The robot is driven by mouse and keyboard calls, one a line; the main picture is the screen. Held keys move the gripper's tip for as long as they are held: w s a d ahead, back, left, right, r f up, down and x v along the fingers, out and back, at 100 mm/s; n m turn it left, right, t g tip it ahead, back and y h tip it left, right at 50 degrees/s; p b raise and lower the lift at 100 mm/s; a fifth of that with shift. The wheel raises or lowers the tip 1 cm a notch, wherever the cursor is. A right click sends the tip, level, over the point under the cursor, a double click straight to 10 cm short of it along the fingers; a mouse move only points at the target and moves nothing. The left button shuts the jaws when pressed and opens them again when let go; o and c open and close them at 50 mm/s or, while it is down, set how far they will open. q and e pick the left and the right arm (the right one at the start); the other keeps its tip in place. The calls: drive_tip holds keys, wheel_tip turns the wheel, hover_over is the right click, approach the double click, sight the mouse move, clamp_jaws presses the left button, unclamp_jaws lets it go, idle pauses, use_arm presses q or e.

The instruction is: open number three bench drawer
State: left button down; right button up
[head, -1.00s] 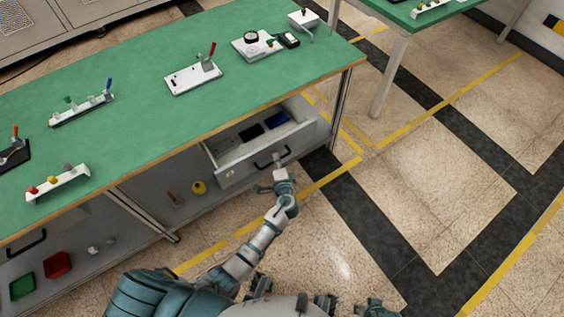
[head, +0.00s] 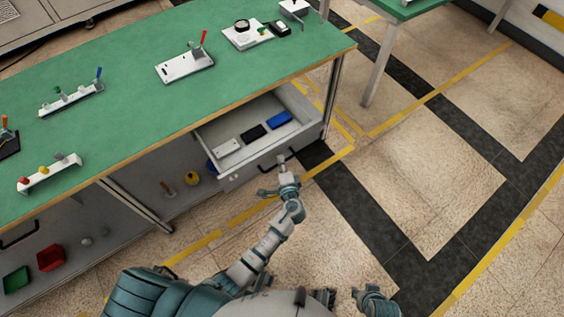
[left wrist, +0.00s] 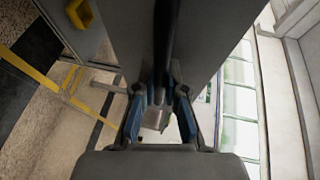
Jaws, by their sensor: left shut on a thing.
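The bench drawer (head: 262,163) under the right end of the green-topped bench (head: 140,82) stands open, pulled well out of the grey cabinet. Inside lie a white item (head: 227,147), a black item (head: 253,133) and a blue item (head: 279,119). No number is readable on its front. My left gripper (head: 282,161) is at the drawer front and is shut on its handle. In the left wrist view, the blue-grey fingers (left wrist: 160,97) close around the dark handle bar (left wrist: 163,45), and the drawer front (left wrist: 211,28) fills the upper middle.
Red (head: 50,257) and green (head: 16,280) bins sit farther left. A bench leg (head: 333,90) stands right of the drawer. The tiled floor (head: 420,190) to the right is clear.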

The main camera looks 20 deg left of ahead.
use_arm(q)
drive_tip(key=c, duration=1.2)
unclamp_jaws()
drive_tip(key=shift+s+a+f, duration=0.2)
drive_tip(key=shift+f, duration=0.15)
drive_tip(key=shift+r, duration=0.15)
drive_tip(key=v, duration=1.1)
drive_tip(key=shift+s+d, duration=0.3)
use_arm(e)
drive_tip(key=shift+s+a, duration=0.15)
